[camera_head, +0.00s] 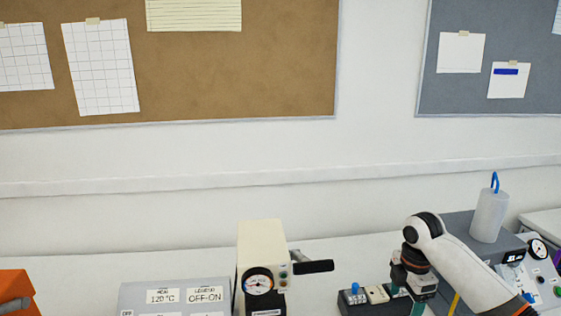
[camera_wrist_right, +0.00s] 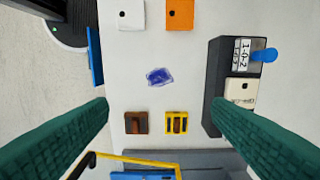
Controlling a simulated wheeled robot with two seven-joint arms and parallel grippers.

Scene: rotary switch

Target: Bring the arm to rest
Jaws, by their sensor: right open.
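My right gripper (camera_head: 418,308) is at the lower right of the head view, in front of a dark switch box (camera_head: 357,307). The box has a blue knob (camera_head: 355,287) and a pale switch beside it. In the right wrist view my right gripper (camera_wrist_right: 160,106) has its two green fingers wide apart with nothing between them. The right finger overlaps the lower end of the switch box there, and I cannot tell whether they touch. The blue knob (camera_wrist_right: 264,56) and its 1-0-2 label are clear of the fingers. My left gripper is not in view.
A beige gauge device (camera_head: 262,240) with a black handle stands left of the switch box. A grey labelled panel (camera_head: 133,298) and an orange object (camera_head: 16,288) are farther left. A white cylinder (camera_head: 489,216) stands behind my right arm. Small blocks lie on the table below the gripper.

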